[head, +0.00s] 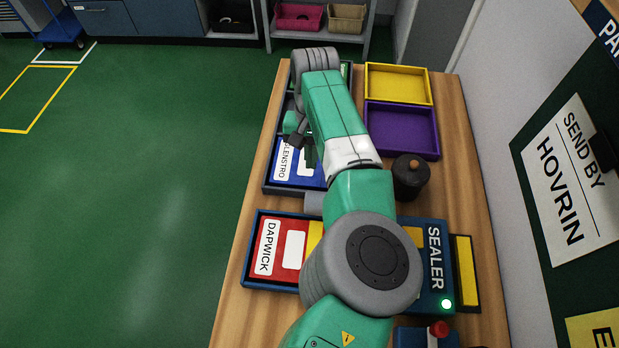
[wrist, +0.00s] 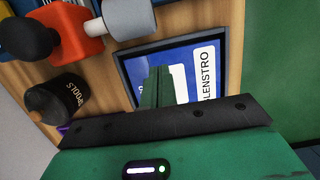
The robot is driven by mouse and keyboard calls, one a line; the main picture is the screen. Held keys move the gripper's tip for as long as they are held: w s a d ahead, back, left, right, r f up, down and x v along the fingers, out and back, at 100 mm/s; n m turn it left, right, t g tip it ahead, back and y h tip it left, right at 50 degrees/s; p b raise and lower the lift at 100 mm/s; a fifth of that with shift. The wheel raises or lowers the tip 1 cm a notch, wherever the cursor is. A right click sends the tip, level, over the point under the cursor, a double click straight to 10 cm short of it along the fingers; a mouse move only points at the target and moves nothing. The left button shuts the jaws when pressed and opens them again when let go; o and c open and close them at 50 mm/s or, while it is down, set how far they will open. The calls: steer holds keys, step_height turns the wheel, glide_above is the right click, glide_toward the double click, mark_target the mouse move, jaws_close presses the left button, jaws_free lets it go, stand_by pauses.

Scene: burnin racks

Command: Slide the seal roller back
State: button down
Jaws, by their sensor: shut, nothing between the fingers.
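The seal roller shows in the wrist view as a grey cylinder (wrist: 128,18) on a pale shaft, joined to an orange block (wrist: 78,28) with a black knob (wrist: 30,38). In the head view a grey cylinder (head: 313,203), likely the same roller, shows beside my arm, which hides the rest. The sealer (head: 434,258) is a dark blue unit with a lit green lamp. My gripper (head: 310,157) is shut and empty, over the blue CLENSTRO tray. In the wrist view its fingers (wrist: 157,86) are together, apart from the roller.
A tray with a red DAPWICK card (head: 268,247) lies by the sealer. A black lidded pot (head: 410,180) stands right of my arm, near the purple tray (head: 402,131) and yellow tray (head: 398,84). A red knob (head: 438,328) is at the front. A wall borders the bench on the right.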

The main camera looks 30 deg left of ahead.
steer(key=s, duration=0.1)
steer(key=s+d+f, duration=0.1)
steer(key=s+f, duration=0.1)
steer(key=shift+s+d, duration=0.15)
steer(key=shift+d, duration=0.15)
steer(key=shift+r, duration=0.1)
